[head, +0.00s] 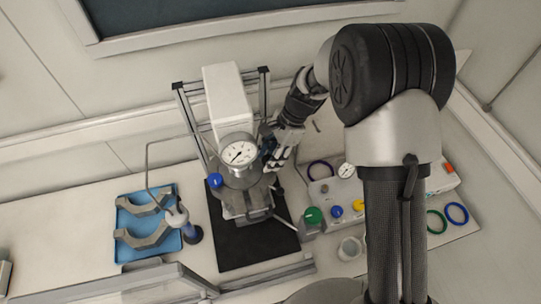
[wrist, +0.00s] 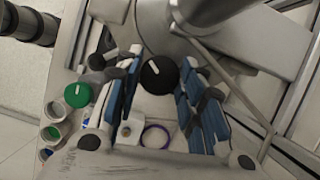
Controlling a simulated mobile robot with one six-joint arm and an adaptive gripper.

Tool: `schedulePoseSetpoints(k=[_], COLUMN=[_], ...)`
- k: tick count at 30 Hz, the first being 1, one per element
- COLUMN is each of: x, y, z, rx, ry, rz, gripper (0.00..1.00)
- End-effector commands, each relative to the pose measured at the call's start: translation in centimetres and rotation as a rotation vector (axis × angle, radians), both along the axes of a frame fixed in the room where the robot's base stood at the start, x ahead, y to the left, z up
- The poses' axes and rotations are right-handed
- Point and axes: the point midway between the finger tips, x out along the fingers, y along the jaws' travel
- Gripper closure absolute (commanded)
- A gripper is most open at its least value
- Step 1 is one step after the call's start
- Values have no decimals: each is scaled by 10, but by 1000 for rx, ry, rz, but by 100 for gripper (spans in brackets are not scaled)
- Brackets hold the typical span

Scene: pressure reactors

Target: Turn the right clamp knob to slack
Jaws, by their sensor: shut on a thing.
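The right clamp knob (wrist: 159,75) is black and round with a white pointer line, seen in the wrist view between the blue-padded fingers. My gripper (wrist: 162,82) has one finger on each side of this knob and is shut on it. In the head view my gripper (head: 270,152) reaches in from the right at the reactor's right side, and the fingers hide the knob there. The reactor (head: 240,178) has a round white-faced gauge (head: 238,153) at its front. A blue knob (head: 215,181) sits on its left side.
A blue tray (head: 127,228) with two grey clamp halves (head: 148,234) lies at the left. A panel with a green knob (head: 313,215), a blue knob (head: 337,211) and several rings is at the right. The reactor's frame posts (head: 188,115) stand close to my gripper.

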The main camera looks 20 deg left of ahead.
Motion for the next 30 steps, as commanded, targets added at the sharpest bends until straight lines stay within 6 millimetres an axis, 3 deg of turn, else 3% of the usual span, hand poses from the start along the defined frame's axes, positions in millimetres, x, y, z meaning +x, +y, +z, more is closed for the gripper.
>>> schedulePoseSetpoints(k=[11,30], x=[1,2], y=[1,3], z=[0,0], rx=[0,0], ry=[0,0], rz=[73,533], gripper=[88,88])
